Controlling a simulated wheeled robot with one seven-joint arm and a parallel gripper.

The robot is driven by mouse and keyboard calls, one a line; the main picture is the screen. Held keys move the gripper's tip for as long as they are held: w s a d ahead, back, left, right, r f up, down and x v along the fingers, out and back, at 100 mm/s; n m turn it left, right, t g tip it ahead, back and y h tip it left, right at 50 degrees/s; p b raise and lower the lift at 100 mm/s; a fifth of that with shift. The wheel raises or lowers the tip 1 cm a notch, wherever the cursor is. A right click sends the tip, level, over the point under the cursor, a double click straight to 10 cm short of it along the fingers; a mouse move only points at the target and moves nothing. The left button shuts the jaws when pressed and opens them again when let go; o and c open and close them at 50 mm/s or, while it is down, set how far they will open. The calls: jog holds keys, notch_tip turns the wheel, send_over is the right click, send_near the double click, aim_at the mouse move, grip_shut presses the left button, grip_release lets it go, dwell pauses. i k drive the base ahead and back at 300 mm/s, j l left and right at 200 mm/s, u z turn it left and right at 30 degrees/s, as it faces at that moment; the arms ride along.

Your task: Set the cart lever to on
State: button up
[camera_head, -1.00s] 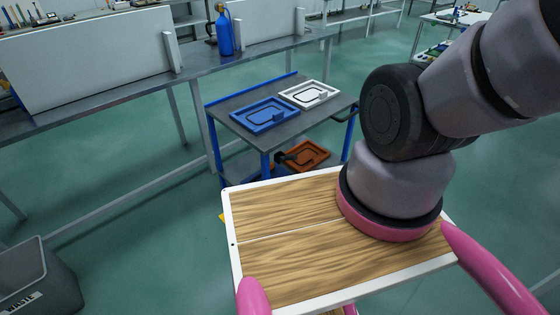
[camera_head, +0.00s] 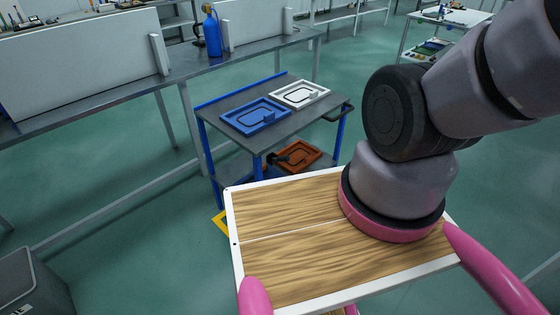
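A cart (camera_head: 290,128) with a dark grey top, blue legs and a lower shelf stands ahead of me, beyond my wooden deck. No lever can be clearly made out on it. A small dark part (camera_head: 281,158) shows on the lower level beside an orange tray (camera_head: 304,154), too small to tell what it is. A blue tray (camera_head: 256,116) and a white tray (camera_head: 299,94) lie on the cart top. My gripper is out of view; only thick grey links of my arm show at the right.
A long grey bench (camera_head: 110,97) with upright white panels and a blue bottle (camera_head: 212,34) runs behind the cart on the left. A grey bin (camera_head: 32,284) stands lower left. A yellow piece (camera_head: 219,224) shows beside my deck. Green floor is open left of the cart.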

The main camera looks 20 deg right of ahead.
aim_at(285, 159)
jog(key=j+z, duration=0.25)
jog(key=j, duration=0.2)
jog(key=k+j+z, duration=0.1)
jog(key=j+z, duration=0.2)
jog(key=j, duration=0.15)
jog(key=k+j+z, duration=0.1)
jog(key=j+z, duration=0.15)
jog(key=j, duration=0.15)
